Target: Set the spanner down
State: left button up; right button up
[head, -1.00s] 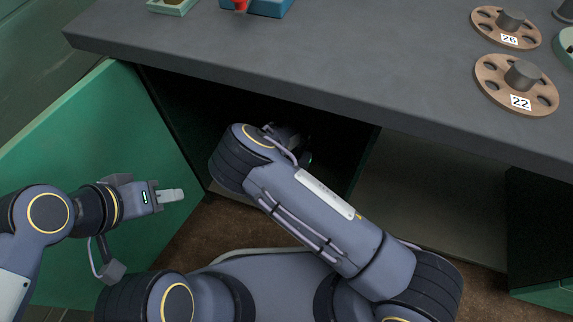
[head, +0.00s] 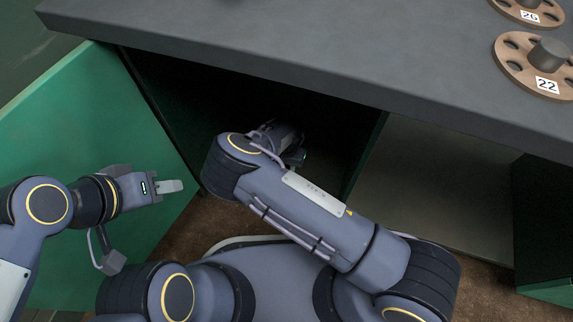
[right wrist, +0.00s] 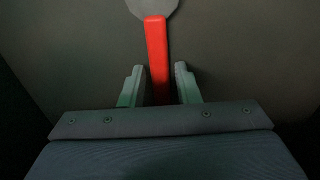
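The spanner (right wrist: 157,50) shows in the right wrist view, with a red handle and a grey rounded head cut off by the top edge. A plain dark grey surface lies behind it. My right gripper (right wrist: 159,72) has a finger on each side of the red handle, with narrow gaps between, so it looks open around it. In the head view my right arm reaches into the dark cupboard under the bench, and the spanner is hidden. My left gripper (head: 170,187) is in front of the green door, seen edge-on, with nothing visible in it.
The grey bench top (head: 280,50) overhangs the cupboard (head: 330,130). The green door (head: 110,130) stands open at the left. Two brown discs, marked 22 (head: 515,62) and 26 (head: 508,6), lie on the bench at the right.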

jog(key=shift+o, duration=0.8)
jog(key=shift+r, duration=0.1)
jog(key=shift+r+p, duration=0.3)
notch_tip(320, 180, up, 7)
jog(key=p, duration=0.3)
jog(key=shift+s, duration=0.1)
